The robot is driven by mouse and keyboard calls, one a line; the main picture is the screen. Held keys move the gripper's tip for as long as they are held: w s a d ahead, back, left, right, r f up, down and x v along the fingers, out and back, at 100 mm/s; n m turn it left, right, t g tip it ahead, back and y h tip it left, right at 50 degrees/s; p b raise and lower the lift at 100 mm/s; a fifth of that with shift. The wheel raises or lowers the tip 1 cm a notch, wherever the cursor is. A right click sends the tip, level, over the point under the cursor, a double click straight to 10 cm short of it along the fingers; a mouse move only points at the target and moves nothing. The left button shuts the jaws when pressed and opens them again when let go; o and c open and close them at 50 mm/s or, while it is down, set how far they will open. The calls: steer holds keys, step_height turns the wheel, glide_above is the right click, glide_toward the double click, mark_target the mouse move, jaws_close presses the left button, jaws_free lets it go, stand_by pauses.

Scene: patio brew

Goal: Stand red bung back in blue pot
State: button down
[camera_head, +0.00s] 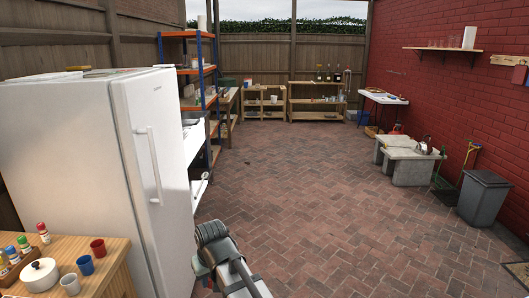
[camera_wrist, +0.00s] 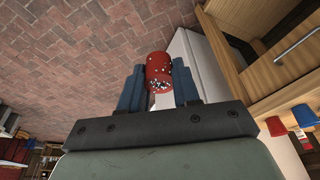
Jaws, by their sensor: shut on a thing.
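My gripper (camera_wrist: 158,88) is shut on a red bung (camera_wrist: 159,66), a short red cylinder with a pale speckled end, held between the two blue fingers. A small blue pot (camera_head: 85,265) stands on the wooden counter (camera_head: 118,278) at the lower left of the head view. It also shows, partly cut off, at the right of the wrist view (camera_wrist: 303,134). My gripper is away from the pot, with brick paving behind the bung. The inside of the pot cannot be made out.
Beside the blue pot stand a red cup (camera_head: 97,247), a grey cup (camera_head: 70,284) and a white lidded pot (camera_head: 40,274). A tall white fridge (camera_head: 140,150) adjoins the counter. The brick floor (camera_head: 300,190) is open.

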steer(key=w+d+f+m, duration=0.1)
steer(key=w+d+m, duration=0.2)
steer(key=d, duration=1.3)
steer(key=w+d+f+m+h, duration=0.1)
steer(key=w+d+m, duration=0.2)
steer(key=d, duration=1.3)
steer(key=shift+w+d+h, duration=0.3)
steer(key=shift+w+d, duration=0.1)
steer(key=shift+w, duration=0.4)
steer(key=shift+a, duration=0.1)
